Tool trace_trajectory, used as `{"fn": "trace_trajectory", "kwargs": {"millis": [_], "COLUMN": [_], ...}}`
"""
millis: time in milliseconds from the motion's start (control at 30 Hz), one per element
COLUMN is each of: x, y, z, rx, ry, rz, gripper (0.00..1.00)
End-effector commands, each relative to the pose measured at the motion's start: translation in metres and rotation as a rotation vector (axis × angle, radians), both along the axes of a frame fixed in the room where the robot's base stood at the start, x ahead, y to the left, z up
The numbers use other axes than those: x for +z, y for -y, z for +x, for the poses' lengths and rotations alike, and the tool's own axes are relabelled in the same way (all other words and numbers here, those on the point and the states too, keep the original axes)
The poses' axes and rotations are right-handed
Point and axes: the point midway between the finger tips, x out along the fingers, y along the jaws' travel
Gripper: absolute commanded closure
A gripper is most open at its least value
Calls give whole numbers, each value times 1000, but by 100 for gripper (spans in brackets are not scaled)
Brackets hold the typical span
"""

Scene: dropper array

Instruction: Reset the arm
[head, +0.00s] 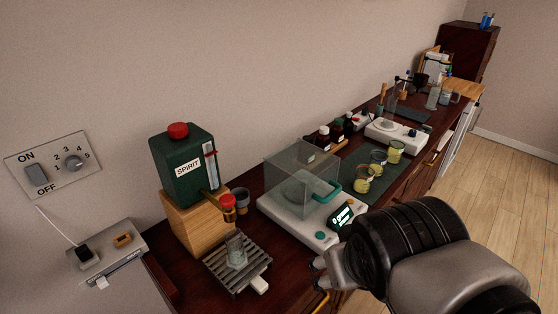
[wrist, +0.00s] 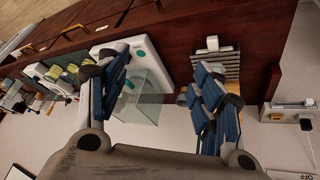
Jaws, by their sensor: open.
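My gripper (head: 319,273) is at the lower middle of the head view, in front of the bench's front edge and right of the slatted grey tray. Its jaws are apart. In the wrist view my gripper (wrist: 160,68) shows two blue-padded fingers spread wide with nothing held between them. The clear box of the balance (wrist: 145,95) shows beyond the gap. My arm covers part of the bench front in the head view.
The white balance (head: 285,223) with its clear cover stands behind my gripper. A green SPIRIT container (head: 183,170) stands on a wooden block (head: 197,225). A glass beaker (head: 236,251) sits on the slatted tray (head: 255,268). Yellow-filled beakers (head: 365,179) stand farther right. Open floor (head: 505,180) lies at right.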

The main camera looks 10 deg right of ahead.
Motion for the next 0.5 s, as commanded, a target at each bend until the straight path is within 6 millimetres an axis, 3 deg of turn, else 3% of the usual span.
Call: {"fn": "trace_trajectory", "kwargs": {"millis": [100,200,500], "x": [1,0,0], "y": [-23,-31,-32], "z": [-31,-43,-44], "rx": [3,6,5], "ry": [-46,-69,-74], "rz": [82,111,115], "gripper": [40,40,40]}}
